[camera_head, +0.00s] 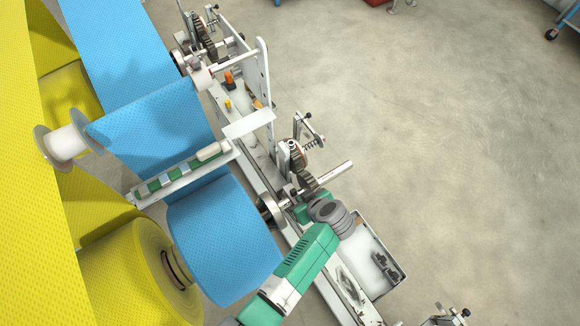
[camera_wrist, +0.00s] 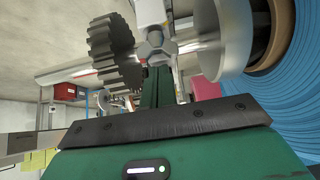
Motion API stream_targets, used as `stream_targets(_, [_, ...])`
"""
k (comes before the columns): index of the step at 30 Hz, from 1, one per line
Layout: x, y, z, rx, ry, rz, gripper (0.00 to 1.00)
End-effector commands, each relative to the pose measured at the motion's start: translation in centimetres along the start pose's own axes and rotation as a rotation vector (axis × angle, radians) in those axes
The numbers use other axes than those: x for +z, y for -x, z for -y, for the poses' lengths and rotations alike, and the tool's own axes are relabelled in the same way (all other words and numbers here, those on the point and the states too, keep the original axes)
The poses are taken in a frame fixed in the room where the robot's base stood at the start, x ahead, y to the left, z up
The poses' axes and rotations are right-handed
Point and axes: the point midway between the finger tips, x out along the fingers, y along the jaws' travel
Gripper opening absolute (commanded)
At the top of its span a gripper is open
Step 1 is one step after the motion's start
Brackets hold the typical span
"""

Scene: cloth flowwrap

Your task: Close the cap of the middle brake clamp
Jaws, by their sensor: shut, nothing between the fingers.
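The middle brake clamp (camera_head: 293,150) is the metal unit at the middle of the machine's side rail, beside a dark gear (camera_head: 305,180) and a bare shaft end (camera_head: 333,175). In the wrist view a light metal clamp part (camera_wrist: 155,45) sits around or against the shaft, between the dark gear (camera_wrist: 108,52) and a silver disc (camera_wrist: 225,38). A pale upright piece rises above it; I cannot tell whether this is the cap. My gripper (camera_wrist: 158,88) is shut and empty, just below the shaft. In the head view my wrist hides most of it.
A blue roll (camera_head: 222,238) lies left of my arm, and a yellow roll (camera_head: 135,270) beyond it. A white tray (camera_head: 370,240) with dark parts stands to the right. Similar units (camera_head: 205,35) (camera_head: 450,316) sit at the rail's ends.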

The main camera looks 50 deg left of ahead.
Motion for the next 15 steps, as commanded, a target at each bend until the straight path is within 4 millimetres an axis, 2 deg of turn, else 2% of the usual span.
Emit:
stream_targets(4, [0.75, 0.02, -0.27, 0.006, -0.008, 0.001, 0.00])
stream_targets(15, [1.05, 0.16, -0.41, 0.009, -0.012, 0.002, 0.00])
